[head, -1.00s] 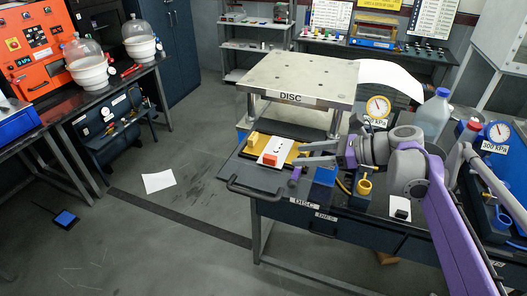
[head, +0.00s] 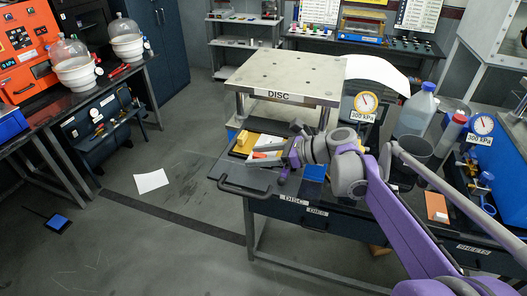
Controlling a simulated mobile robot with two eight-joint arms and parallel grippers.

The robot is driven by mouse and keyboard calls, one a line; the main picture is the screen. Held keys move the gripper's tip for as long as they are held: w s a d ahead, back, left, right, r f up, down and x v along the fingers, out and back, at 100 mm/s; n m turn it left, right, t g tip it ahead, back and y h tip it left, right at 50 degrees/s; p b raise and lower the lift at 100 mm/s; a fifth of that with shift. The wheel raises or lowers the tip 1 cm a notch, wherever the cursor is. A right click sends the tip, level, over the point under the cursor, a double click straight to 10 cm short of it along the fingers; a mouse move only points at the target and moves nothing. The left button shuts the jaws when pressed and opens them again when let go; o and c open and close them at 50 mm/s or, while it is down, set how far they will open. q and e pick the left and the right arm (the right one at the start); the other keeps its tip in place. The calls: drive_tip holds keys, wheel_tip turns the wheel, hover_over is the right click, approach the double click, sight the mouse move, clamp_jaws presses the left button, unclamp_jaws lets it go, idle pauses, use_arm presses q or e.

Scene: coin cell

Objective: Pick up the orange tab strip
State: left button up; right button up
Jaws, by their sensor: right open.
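The orange tab strip (head: 261,155) shows as a small orange patch by a white plate (head: 268,141) on the dark tray at the bench's left end. My right gripper (head: 252,158) reaches in from the right, with its grey fingers open and pointing left around the orange patch. The fingers partly cover the strip and the plate. I cannot tell whether they touch the strip. My left gripper is out of view.
A yellow block (head: 242,139) stands just left of the white plate. The raised metal DISC platform (head: 285,75) is close behind. A bottle (head: 417,112) and gauges stand further right.

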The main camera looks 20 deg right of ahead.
drive_tip(key=shift+s, duration=0.1)
clamp_jaws()
drive_tip(key=shift+r, duration=0.1)
